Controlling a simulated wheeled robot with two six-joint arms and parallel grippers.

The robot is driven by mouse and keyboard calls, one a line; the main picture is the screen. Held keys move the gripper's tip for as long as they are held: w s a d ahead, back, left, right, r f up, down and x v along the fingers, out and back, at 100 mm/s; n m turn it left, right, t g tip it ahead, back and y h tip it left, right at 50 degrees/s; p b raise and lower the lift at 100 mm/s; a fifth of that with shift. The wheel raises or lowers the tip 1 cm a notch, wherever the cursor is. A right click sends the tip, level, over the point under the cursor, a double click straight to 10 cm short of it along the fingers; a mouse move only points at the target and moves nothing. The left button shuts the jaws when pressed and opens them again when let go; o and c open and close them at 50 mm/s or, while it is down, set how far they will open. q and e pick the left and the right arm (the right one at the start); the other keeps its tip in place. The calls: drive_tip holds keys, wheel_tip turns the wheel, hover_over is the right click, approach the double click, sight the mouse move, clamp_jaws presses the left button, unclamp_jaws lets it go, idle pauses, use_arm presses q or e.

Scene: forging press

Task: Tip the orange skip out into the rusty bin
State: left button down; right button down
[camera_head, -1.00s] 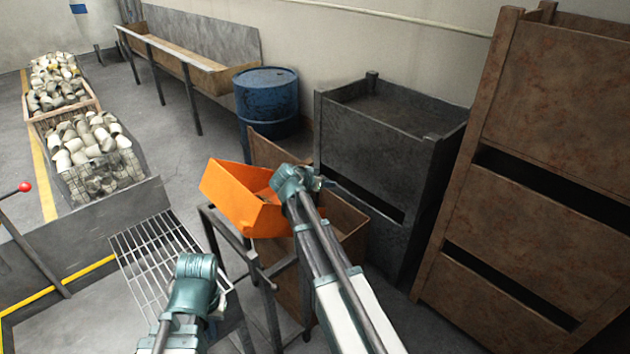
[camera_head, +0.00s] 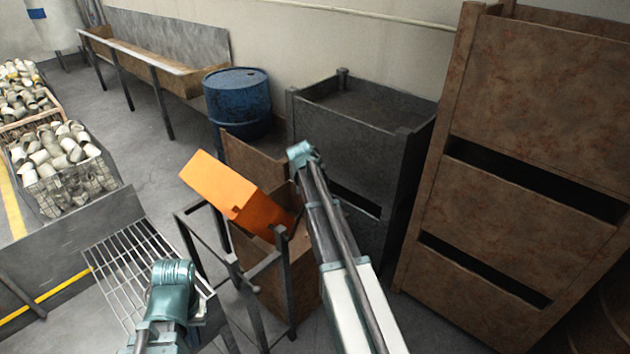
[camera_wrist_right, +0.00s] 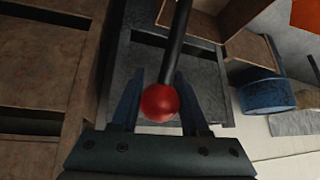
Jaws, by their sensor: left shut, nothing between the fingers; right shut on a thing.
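The orange skip (camera_head: 235,192) is steeply tilted over the open rusty bin (camera_head: 250,153), with its flat outer side turned up. Its inside is hidden, so I cannot tell what it holds. A corner of the skip shows at the top right of the right wrist view (camera_wrist_right: 306,14). My right gripper (camera_wrist_right: 160,108) is shut on the red knob (camera_wrist_right: 158,103) of a dark lever; in the head view my right arm reaches beside the skip and hides its fingers. My left gripper (camera_head: 198,308) is low in the head view, shut and empty, over the grating, its fingers barely visible.
A dark grey crate (camera_head: 375,120) and tall stacked rusty crates (camera_head: 530,150) stand at right. A blue drum (camera_head: 238,103) is behind the bin. A metal rail frame (camera_head: 250,270) stands before it. A wire basket of pale parts (camera_head: 62,165) is at left.

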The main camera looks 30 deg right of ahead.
drive_tip(key=shift+d+f, duration=0.35)
drive_tip(key=shift+f, duration=0.05)
idle(0.4)
drive_tip(key=shift+c, duration=2.2)
unclamp_jaws()
drive_tip(key=shift+w+d+f, duration=0.1)
drive_tip(key=shift+r, duration=0.2)
drive_tip(key=p+v, duration=1)
drive_tip(key=v, duration=0.3)
drive_tip(key=shift+r+p, duration=0.2)
drive_tip(key=shift+p, duration=0.15)
